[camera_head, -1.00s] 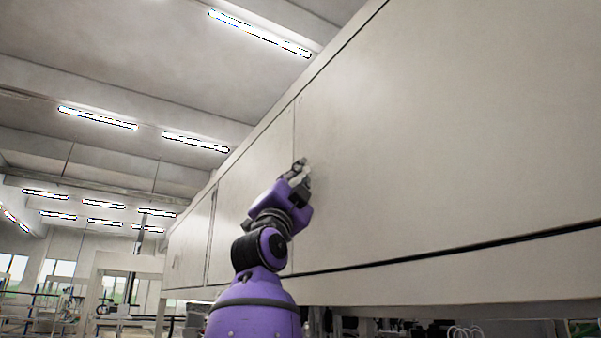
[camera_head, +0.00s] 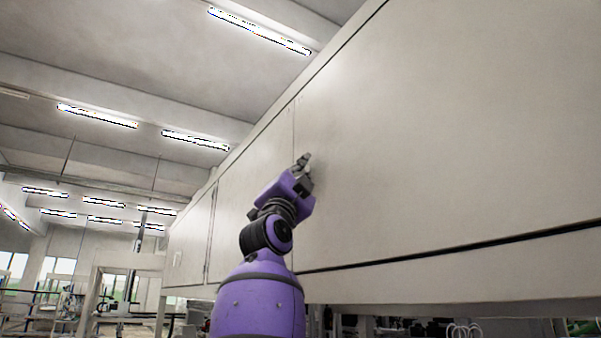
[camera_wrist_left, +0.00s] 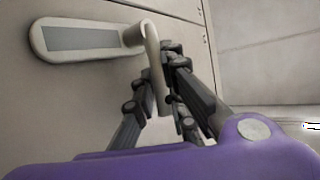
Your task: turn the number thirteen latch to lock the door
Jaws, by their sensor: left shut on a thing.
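The latch (camera_wrist_left: 151,55) shows in the left wrist view as a bent light-metal handle beside a rounded plate with a grey label strip (camera_wrist_left: 80,39). Any number on the label is not readable. My left gripper (camera_wrist_left: 164,100) is shut on the latch handle, with a dark finger on each side of it. In the head view my left gripper (camera_head: 303,170) is up against the cabinet door (camera_head: 430,140), near a vertical seam, and mostly hides the latch. My right gripper is in neither view.
A frame structure (camera_head: 125,265) stands at the far left. Ceiling lamps hang well above.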

